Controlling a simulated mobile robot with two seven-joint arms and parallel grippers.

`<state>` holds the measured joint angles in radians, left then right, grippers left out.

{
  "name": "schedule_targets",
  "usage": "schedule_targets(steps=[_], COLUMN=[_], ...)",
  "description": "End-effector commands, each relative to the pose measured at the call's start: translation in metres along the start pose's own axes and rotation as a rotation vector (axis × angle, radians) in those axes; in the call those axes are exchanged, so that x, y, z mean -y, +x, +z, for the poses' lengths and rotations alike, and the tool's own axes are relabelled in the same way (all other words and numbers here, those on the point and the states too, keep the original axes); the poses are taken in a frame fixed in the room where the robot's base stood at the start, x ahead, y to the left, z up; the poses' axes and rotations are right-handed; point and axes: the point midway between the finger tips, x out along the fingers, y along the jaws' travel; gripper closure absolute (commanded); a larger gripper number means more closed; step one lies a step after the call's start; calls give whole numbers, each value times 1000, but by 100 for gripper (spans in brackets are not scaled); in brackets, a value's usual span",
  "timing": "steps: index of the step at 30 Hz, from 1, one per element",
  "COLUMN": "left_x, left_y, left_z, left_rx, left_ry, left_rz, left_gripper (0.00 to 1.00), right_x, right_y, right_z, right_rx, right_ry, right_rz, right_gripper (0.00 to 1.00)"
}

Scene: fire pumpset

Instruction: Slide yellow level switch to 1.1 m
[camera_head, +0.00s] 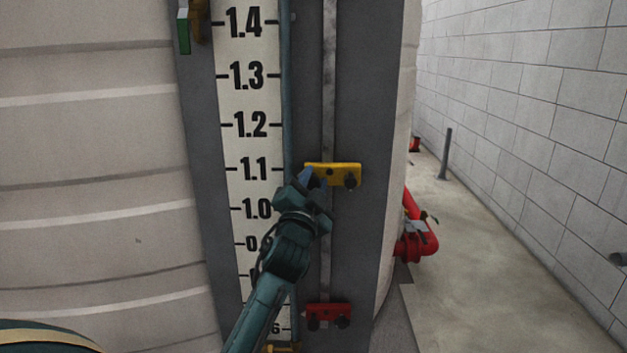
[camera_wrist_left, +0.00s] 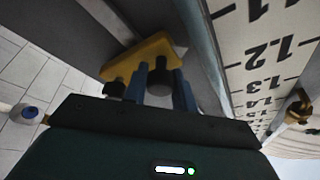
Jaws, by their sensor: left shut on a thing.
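The yellow level switch (camera_head: 345,171) sits on the vertical metal rail (camera_head: 328,90), level with about the 1.1 mark of the white scale (camera_head: 250,125) in the head view. My left gripper (camera_head: 313,180) reaches it from below left. In the left wrist view the yellow switch (camera_wrist_left: 140,64) lies beyond the fingers, and my left gripper (camera_wrist_left: 160,88) is shut on its black knob (camera_wrist_left: 160,78). The fingers partly hide the knob. My right gripper is not in view.
A red switch (camera_head: 328,315) sits lower on the same rail. A green and brass fitting (camera_head: 185,28) is at upper left. Red piping (camera_head: 418,238) stands right of the tank, beside a block wall (camera_head: 540,90). The floor between is mostly clear.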

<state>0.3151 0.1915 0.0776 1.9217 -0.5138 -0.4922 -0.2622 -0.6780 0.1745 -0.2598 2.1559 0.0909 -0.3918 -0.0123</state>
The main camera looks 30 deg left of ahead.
Motion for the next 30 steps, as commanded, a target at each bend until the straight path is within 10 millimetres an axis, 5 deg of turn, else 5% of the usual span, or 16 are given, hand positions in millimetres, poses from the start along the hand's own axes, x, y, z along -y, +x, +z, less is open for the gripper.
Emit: schedule_targets(steps=[7,8,15,24,30], left_x=[0,0,0,0,-2], left_y=[0,0,0,-4,-34], left_z=[0,0,0,0,1], left_rx=[2,2,1,1,2], left_ry=[1,1,0,0,-1], left_rz=[1,1,0,1,2], left_gripper=[100,71,52,52,52], right_x=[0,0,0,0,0], right_y=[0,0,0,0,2], right_z=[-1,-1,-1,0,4], right_rx=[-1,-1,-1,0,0], right_ry=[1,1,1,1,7], right_rz=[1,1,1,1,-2], right_gripper=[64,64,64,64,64])
